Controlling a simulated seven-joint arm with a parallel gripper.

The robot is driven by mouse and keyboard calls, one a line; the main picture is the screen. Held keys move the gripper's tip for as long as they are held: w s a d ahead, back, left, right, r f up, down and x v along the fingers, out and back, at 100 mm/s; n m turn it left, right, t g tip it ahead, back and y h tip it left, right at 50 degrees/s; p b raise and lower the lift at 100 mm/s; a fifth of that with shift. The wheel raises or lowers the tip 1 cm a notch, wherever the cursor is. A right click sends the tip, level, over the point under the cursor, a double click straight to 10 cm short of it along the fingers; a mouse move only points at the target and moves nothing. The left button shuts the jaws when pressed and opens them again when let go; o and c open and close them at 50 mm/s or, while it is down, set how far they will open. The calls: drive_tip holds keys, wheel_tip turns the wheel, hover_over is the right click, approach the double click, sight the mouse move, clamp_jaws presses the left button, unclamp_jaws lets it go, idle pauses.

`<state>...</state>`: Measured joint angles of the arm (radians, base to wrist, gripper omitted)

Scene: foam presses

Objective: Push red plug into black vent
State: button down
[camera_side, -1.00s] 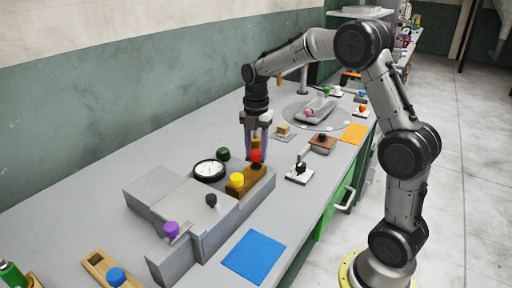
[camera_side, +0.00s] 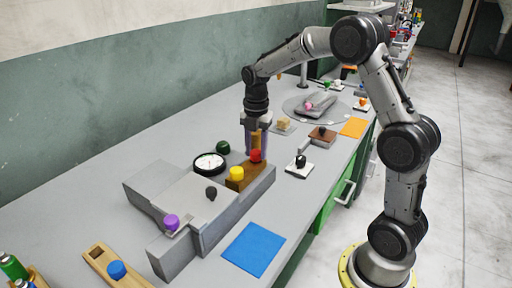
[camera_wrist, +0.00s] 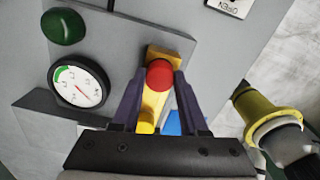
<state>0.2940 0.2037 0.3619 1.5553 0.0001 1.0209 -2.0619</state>
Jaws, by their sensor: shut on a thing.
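The red plug (camera_side: 255,156) has a round red head and is at the far end of a brown block (camera_side: 249,172) on the grey machine. In the wrist view the red plug (camera_wrist: 159,75) lies between the fingertips. My gripper (camera_side: 256,150) points down and is shut on the red plug; it also shows in the wrist view (camera_wrist: 160,80). The plug's lower end is hidden, so I cannot tell how deep it sits. I cannot make out a black vent; a black knob (camera_side: 211,194) stands on the grey machine.
A yellow knob (camera_side: 236,174) stands close on the same block. A round gauge (camera_side: 209,164) and a green knob (camera_side: 222,147) are beside it. A purple knob (camera_side: 171,222) is at the near end. A blue mat (camera_side: 254,250) lies flat on the bench.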

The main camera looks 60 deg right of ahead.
sight(256, 152)
drive_tip(key=shift+f, duration=0.1)
drive_tip(key=shift+c, duration=1.8)
unclamp_jaws()
wheel_tip(256, 152, up, 14)
drive_tip(key=shift+a+f, duration=0.1)
